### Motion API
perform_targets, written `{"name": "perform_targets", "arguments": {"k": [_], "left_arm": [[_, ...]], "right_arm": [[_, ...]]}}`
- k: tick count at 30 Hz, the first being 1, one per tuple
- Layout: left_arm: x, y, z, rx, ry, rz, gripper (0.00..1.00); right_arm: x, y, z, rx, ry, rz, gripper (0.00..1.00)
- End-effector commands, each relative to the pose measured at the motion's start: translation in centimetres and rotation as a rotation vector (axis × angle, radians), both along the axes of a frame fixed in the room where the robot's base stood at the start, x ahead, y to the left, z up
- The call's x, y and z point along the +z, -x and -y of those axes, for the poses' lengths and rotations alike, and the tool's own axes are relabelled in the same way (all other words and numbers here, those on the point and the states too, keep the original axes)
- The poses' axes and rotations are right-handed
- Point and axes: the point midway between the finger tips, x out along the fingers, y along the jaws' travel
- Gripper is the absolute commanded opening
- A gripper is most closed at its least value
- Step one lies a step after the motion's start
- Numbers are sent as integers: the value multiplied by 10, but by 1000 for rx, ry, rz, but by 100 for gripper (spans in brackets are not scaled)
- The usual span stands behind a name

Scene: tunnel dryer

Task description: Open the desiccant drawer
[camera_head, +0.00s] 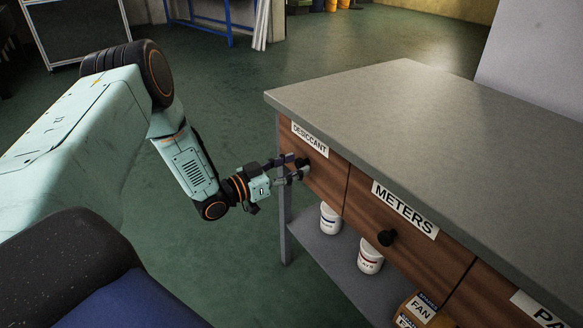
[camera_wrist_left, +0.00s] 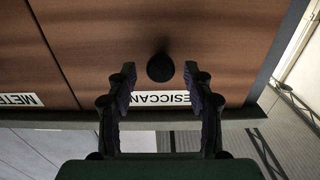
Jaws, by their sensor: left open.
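The desiccant drawer (camera_head: 322,180) is a brown wooden front under the left end of the grey bench, labelled DESICCANT. It looks flush with the drawer beside it. Its dark round knob (camera_head: 302,162) shows at my gripper's tips. My left gripper (camera_head: 297,168) is open at this knob. In the left wrist view the knob (camera_wrist_left: 160,67) appears centred between the open fingers (camera_wrist_left: 160,88), slightly beyond their tips, with the label upside down behind them. I cannot tell whether the fingers touch it. My right gripper is not in view.
The METERS drawer (camera_head: 400,225) with its black knob (camera_head: 386,238) adjoins on the right. White tubs (camera_head: 370,255) and boxes (camera_head: 420,308) stand on the lower shelf. The bench top (camera_head: 400,100) is clear. Green floor lies open left of the bench.

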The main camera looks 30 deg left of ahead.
Motion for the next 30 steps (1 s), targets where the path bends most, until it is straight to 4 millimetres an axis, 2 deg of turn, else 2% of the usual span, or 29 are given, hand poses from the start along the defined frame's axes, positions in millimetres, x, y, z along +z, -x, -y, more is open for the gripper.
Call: {"name": "perform_targets", "arguments": {"k": [2, 19, 30], "left_arm": [[0, 0, -1, 1, 0, 0, 48], [-1, 1, -1, 0, 0, -2, 0], [-2, 1, -1, -1, 0, -4, 0]], "right_arm": [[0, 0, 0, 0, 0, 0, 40], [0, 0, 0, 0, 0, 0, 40], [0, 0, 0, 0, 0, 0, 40]]}}
